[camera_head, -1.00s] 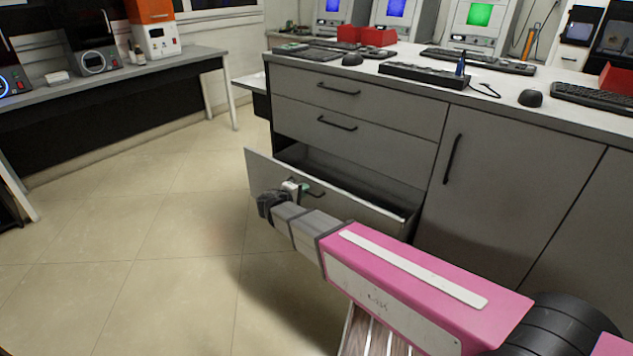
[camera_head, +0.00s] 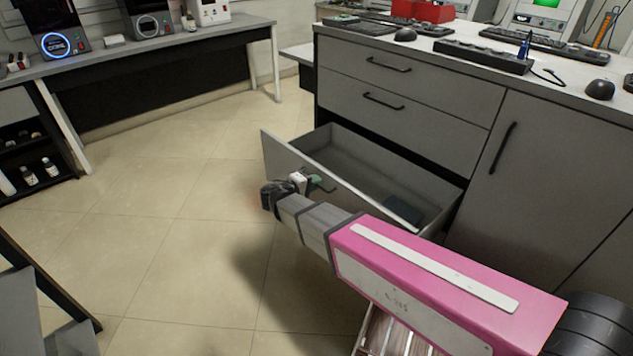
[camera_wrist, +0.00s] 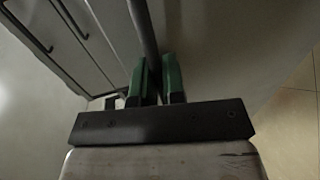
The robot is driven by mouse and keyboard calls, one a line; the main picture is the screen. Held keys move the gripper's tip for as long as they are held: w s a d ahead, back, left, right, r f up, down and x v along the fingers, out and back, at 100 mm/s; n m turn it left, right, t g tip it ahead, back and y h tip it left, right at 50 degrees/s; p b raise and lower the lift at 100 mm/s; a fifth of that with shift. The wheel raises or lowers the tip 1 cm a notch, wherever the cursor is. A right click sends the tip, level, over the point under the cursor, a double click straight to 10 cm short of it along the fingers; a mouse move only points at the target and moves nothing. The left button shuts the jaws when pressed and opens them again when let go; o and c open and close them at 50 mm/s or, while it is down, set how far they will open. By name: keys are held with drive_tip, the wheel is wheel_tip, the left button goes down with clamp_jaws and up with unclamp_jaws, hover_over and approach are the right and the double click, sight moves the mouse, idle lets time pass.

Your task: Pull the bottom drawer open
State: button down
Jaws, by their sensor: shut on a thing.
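The bottom drawer (camera_head: 285,158) of the grey cabinet is pulled well out, and its inside shows, with a dark flat item (camera_head: 403,211) lying near its right end. My gripper (camera_head: 314,181) is at the drawer's front. In the wrist view its two green fingers (camera_wrist: 157,78) are shut on the dark bar handle (camera_wrist: 142,30), which passes between them. In the head view most of the handle is hidden by my gripper; one end (camera_head: 328,189) shows.
Two shut drawers (camera_head: 400,75) with bar handles sit above, and a shut cabinet door (camera_head: 535,170) stands to the right. The worktop holds keyboards and mice. Open tiled floor (camera_head: 190,220) lies to the left. A side bench (camera_head: 130,70) stands behind it.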

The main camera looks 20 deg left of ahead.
drive_tip(key=c, duration=1.2)
unclamp_jaws()
drive_tip(key=shift+c, duration=0.2)
drive_tip(key=v, duration=1)
drive_tip(key=shift+s, duration=0.4)
drive_tip(key=shift+a, duration=0.1)
